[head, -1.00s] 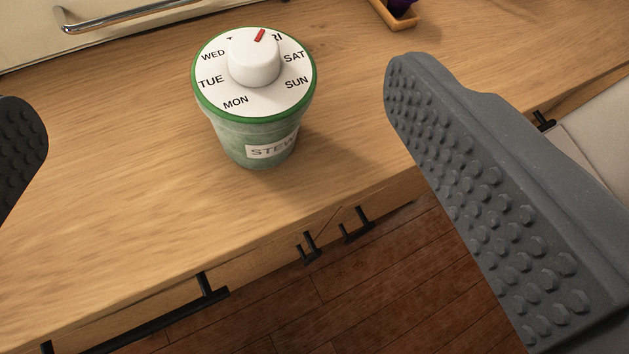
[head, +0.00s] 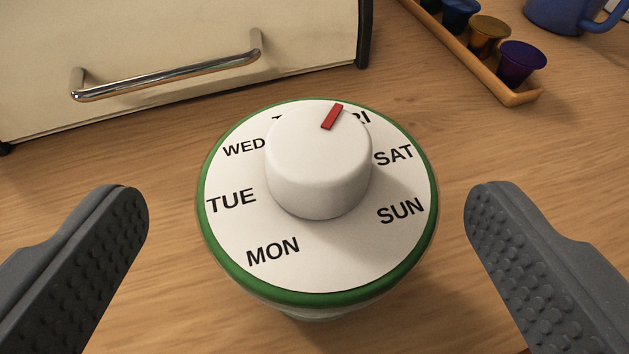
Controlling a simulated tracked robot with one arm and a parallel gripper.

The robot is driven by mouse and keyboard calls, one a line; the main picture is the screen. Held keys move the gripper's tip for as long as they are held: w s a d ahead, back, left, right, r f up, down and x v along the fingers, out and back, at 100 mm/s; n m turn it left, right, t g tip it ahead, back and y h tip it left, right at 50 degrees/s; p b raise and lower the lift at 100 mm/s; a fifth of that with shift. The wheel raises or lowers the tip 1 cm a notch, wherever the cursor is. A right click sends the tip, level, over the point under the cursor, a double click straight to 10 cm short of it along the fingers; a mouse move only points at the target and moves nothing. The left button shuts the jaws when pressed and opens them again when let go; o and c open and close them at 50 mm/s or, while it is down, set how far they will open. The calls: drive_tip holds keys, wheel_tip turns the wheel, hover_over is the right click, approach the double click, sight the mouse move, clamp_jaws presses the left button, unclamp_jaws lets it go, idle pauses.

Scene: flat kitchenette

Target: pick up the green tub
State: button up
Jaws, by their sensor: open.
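The green tub (head: 318,270) stands upright on the wooden counter in the middle of the head view. Its white lid has a green rim, day names around it, and a white knob (head: 318,165) with a red mark pointing up and slightly right. The lid hides most of the tub's body below. My gripper (head: 307,215) is open, with one grey studded finger to the left of the tub and one to the right. Both fingers are apart from the tub, with counter showing between.
A cream box-like appliance (head: 180,45) with a chrome handle stands behind to the left. At the back right are a wooden tray (head: 465,52) of coloured capsules and a blue mug (head: 575,14). Bare counter surrounds the tub.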

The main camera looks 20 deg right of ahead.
sight(316, 149)
drive_tip(key=shift+d+x, duration=0.2)
drive_tip(key=shift+x, duration=2.45)
drive_tip(key=shift+r, duration=0.25)
drive_tip(key=c, duration=1.3)
drive_tip(key=shift+o, duration=0.2)
